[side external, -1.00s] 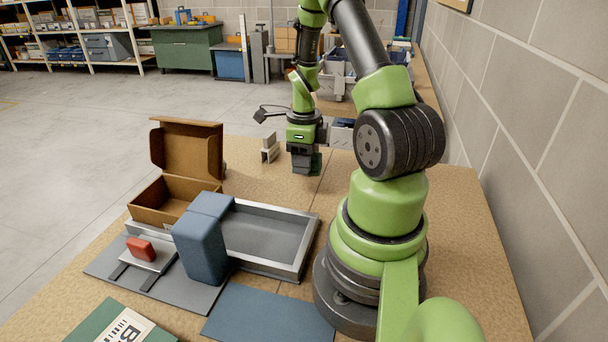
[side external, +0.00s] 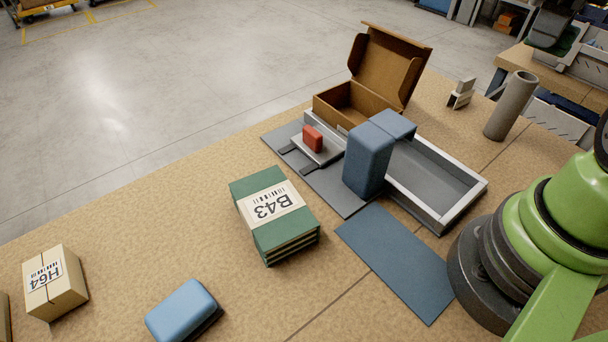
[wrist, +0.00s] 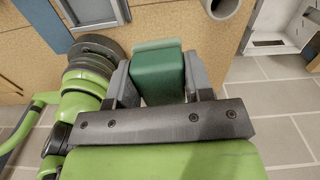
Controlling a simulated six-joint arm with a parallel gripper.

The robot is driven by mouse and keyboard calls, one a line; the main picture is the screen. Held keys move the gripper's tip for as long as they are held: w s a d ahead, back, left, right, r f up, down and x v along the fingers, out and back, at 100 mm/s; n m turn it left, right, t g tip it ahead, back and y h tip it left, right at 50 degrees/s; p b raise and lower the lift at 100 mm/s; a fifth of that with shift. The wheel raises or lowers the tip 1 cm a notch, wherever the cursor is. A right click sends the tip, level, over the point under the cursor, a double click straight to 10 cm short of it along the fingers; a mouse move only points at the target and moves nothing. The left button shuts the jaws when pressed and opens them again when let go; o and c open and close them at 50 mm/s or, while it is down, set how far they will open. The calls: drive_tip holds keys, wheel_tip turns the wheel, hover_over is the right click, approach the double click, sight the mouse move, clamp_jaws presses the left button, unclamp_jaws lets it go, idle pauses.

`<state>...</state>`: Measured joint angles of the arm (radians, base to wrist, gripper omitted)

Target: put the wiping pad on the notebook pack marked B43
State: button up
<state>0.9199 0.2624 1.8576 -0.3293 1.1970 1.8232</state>
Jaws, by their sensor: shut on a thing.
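The notebook pack marked B43 (side external: 289,233) is a green stack with a white label, lying flat on the table in the side view. Its top is clear. My gripper (wrist: 157,62) shows only in the wrist view, shut on a green two-tone block that looks like the wiping pad (wrist: 158,80). In the side view my gripper and the held pad are out of frame; only my lower arm shows at the right.
A blue rounded block (side external: 180,311) and a box marked H64 (side external: 54,284) lie nearer the front. Behind the pack stand a tall blue block (side external: 367,163), a grey tray (side external: 463,206), an open carton (side external: 385,68) and a red block (side external: 313,138). A grey tube (side external: 510,106) stands at right.

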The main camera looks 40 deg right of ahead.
wheel_tip(320, 180, up, 3)
drive_tip(key=shift+f, duration=0.1)
drive_tip(key=w+a+n, duration=0.5)
drive_tip(key=w+a, duration=0.1)
drive_tip(key=w, duration=0.3)
drive_tip(key=n, duration=1.7)
hover_over(268, 206)
wheel_tip(268, 206, down, 17)
drive_tip(key=shift+f, duration=2.15)
